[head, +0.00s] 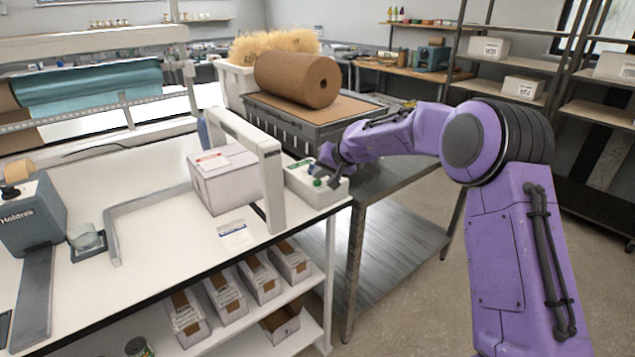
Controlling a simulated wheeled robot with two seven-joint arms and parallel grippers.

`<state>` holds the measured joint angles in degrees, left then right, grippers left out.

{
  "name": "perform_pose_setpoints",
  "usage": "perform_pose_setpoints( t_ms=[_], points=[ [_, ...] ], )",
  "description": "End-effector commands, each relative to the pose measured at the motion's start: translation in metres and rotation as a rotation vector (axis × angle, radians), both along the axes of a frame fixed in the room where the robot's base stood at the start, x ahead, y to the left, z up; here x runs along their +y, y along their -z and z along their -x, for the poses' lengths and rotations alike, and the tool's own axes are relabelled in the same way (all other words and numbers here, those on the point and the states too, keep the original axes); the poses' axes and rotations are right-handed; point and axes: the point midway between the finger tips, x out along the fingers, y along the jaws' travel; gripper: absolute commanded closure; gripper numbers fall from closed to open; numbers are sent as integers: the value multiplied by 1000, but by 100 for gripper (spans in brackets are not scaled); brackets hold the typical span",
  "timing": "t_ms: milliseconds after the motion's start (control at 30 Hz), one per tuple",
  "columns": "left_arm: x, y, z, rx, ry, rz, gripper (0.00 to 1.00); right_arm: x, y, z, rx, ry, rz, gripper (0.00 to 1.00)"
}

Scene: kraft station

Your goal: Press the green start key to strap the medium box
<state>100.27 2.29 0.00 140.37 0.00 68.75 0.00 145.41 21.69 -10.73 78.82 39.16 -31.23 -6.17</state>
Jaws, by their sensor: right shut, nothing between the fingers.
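The medium box (226,182), white with a red label on top, sits on the white table inside the strapping machine's upright grey-white arch (273,190). The machine's control box (302,186) stands just right of the arch, near the table's right corner. The green start key (319,182) shows on top of the control box. My right gripper (321,170) is shut and empty, its tips at the key. I cannot tell whether they touch it. My left gripper is not in view.
A grey tape dispenser (32,218) stands at the table's left. A metal side table (400,180) carries a grey crate (290,118) and a brown paper roll (297,79). Several small cartons (223,291) lie on the shelf below. A white label card (234,233) lies before the box.

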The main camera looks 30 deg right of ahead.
Motion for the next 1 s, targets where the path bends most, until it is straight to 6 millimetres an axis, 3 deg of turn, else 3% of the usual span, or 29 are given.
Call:
perform_pose_setpoints(
  t_ms=[1000],
  points=[
    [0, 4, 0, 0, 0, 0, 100, 0, 9, 0, 0, 0, 0, 100]
  ],
)
